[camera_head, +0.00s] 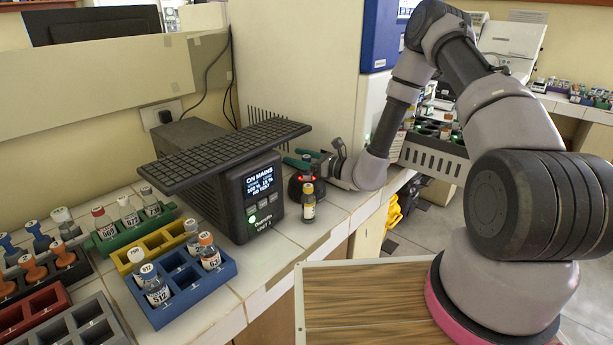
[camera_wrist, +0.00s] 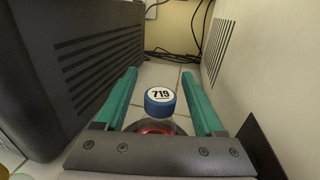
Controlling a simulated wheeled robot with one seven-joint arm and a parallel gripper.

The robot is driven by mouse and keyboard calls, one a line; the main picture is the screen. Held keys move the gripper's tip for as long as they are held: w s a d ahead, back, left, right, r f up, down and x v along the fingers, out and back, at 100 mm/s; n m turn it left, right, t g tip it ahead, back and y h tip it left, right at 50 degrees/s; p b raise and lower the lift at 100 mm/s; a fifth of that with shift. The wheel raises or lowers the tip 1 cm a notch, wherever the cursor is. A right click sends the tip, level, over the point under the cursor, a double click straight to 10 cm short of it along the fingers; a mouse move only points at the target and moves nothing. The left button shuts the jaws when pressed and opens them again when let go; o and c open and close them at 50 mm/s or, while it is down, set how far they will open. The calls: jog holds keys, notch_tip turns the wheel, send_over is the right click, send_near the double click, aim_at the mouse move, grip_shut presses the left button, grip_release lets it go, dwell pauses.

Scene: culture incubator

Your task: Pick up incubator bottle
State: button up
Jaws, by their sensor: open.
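The incubator (camera_head: 262,192) is a dark box with a lit display and a flat black grid rack on top, standing on the white tiled counter. My gripper (camera_head: 296,160) is open beside its right side, with green fingers. In the wrist view, a bottle with a blue cap (camera_wrist: 160,95) labelled 719 stands between the open fingers (camera_wrist: 160,74), with gaps on both sides. Its body is mostly hidden below the cap, and I cannot make it out in the head view. Another bottle (camera_head: 308,205), with a yellow-orange cap, stands upright in front of my gripper.
The incubator's vented side (camera_wrist: 85,60) and a pale vented wall (camera_wrist: 245,60) flank my gripper closely. Cables (camera_wrist: 190,45) lie behind. Blue (camera_head: 182,310), yellow (camera_head: 122,262) and green racks (camera_head: 97,244) with capped bottles stand on the left counter.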

grip_shut()
jog(key=shift+r, duration=0.15)
